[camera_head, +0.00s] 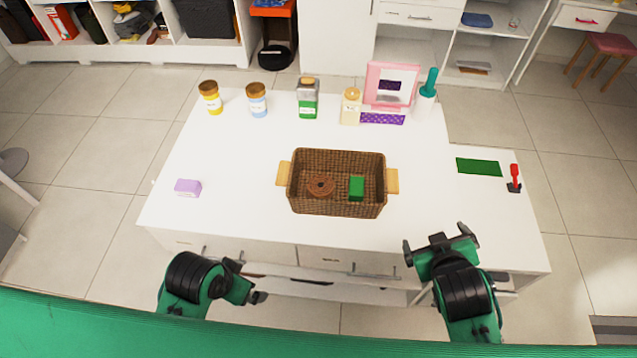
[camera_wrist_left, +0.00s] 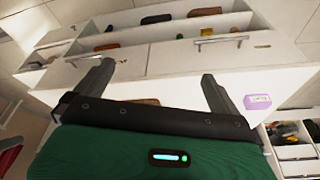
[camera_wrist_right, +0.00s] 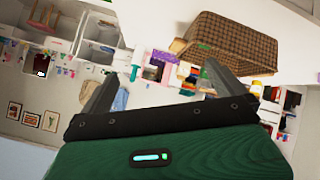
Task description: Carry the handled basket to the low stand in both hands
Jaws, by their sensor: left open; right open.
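The brown woven basket (camera_head: 337,212) stands upright on the white table, with a pale wooden handle at its left end (camera_head: 283,174) and another at its right end (camera_head: 392,181). A brown ring (camera_head: 321,185) and a green block (camera_head: 356,188) lie inside it. The low white stand (camera_head: 505,222) adjoins the table's right side. My left gripper (camera_head: 248,281) is open and empty by the drawer fronts. The basket also shows in the right wrist view (camera_wrist_right: 235,45).
A lilac block (camera_head: 188,187) lies at the table's left. Jars (camera_head: 210,98), bottles (camera_head: 351,106) and a pink-framed box (camera_head: 390,85) line the back. A green mat (camera_head: 479,167) and a red-handled item (camera_head: 514,178) are on the stand; its front part is bare.

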